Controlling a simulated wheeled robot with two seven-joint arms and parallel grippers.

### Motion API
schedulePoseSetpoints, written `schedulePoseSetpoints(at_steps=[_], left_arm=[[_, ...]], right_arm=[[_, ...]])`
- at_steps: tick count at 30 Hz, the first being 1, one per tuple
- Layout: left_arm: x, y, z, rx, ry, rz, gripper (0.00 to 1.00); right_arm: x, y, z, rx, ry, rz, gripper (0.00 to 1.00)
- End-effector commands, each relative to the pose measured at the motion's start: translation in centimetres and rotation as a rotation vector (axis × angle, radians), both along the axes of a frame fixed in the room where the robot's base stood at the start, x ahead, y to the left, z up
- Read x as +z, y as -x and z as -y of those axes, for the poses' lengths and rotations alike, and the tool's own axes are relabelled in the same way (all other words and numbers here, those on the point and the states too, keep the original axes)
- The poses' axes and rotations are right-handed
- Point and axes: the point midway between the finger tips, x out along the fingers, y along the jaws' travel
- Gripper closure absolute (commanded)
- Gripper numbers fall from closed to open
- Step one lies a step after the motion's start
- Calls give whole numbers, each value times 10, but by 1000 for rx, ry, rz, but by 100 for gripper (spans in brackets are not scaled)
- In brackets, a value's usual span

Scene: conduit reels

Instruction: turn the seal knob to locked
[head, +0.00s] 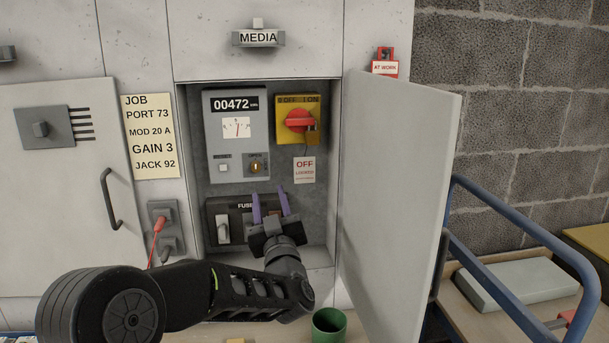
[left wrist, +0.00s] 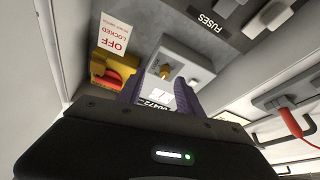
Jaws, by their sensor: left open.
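A small brass knob (head: 255,166), which I take for the seal knob, sits at the lower right of the grey meter box (head: 213,135) inside the open cabinet. Its label is too small to read. My left gripper (head: 269,190) is open, its two purple fingers pointing up just below the meter box, with nothing seen between them. In the left wrist view the brass knob (left wrist: 165,71) shows just beyond the fingers (left wrist: 161,88), apart from them as far as I can tell. My right gripper is not in view.
A red switch (head: 299,120) on a yellow plate with a padlock is right of the meter. A fuse panel (head: 214,207) is partly behind my gripper. The open cabinet door (head: 396,200) bounds the right side. A green cup (head: 328,325) stands below, near my arm.

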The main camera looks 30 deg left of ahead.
Motion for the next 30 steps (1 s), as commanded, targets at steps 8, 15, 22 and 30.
schedulePoseSetpoints(at_steps=[8,15,22,30], left_arm=[[7,8,-4,48,-42,3,57],[7,6,-5,47,-41,2,57],[14,-7,-20,49,-40,3,57],[30,-35,-46,47,-41,2,57]], right_arm=[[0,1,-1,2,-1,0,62],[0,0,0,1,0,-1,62],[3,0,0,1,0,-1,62],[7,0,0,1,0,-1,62]])
